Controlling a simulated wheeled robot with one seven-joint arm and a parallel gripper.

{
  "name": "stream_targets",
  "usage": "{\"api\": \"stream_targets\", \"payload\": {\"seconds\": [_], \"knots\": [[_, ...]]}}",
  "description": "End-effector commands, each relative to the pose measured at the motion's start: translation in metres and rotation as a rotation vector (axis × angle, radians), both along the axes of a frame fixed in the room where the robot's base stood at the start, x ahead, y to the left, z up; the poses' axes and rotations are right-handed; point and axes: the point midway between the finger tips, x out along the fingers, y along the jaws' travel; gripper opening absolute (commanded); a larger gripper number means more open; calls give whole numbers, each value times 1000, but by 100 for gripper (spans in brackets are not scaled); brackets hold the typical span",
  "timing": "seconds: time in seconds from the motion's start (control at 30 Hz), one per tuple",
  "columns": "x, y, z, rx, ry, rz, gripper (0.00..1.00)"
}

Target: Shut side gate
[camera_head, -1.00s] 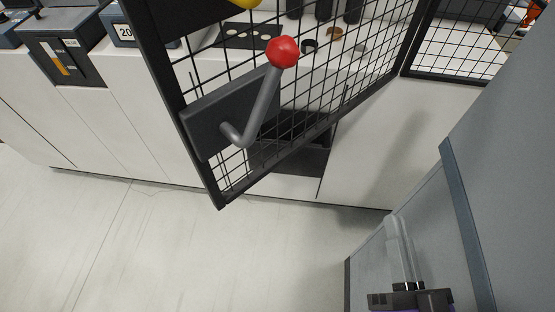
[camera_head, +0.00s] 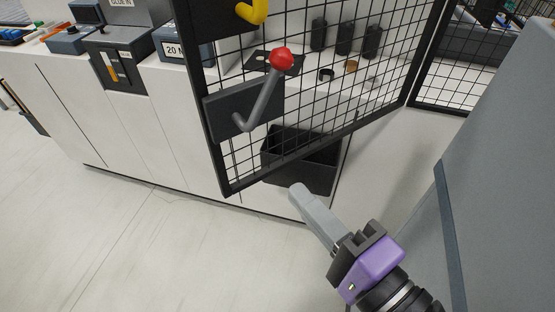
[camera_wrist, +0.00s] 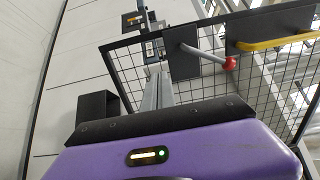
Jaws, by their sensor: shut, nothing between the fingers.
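The side gate (camera_head: 340,115) is a black-framed wire mesh panel. It stands swung open at an angle, its free edge toward the left and its far edge at the post on the right. A grey lever with a red ball knob (camera_head: 281,59) sits on a dark plate on the gate, with a yellow handle (camera_head: 252,12) above it. My gripper (camera_head: 298,190) is shut and empty, low and to the right of the lever, just below the gate's bottom edge and apart from the lever. The wrist view shows the gate mesh (camera_wrist: 125,62), red knob (camera_wrist: 230,63) and yellow handle (camera_wrist: 275,42) beyond my gripper.
A white cabinet bench (camera_head: 150,125) runs behind the gate, with a black bin (camera_head: 300,160) at its front. Dark cylinders (camera_head: 343,38) stand on it. A grey panel (camera_head: 500,180) rises close on the right. The floor (camera_head: 150,240) at left is clear.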

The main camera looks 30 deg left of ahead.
Motion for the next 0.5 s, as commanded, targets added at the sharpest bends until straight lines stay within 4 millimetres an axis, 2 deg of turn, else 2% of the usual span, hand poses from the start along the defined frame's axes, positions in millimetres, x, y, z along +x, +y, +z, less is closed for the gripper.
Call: {"api": "stream_targets", "payload": {"seconds": [0.17, 0.5], "knots": [[9, 20, 2, 1, 0, 2, 0], [40, 80, 2, 1, -3, 0, 0]]}}
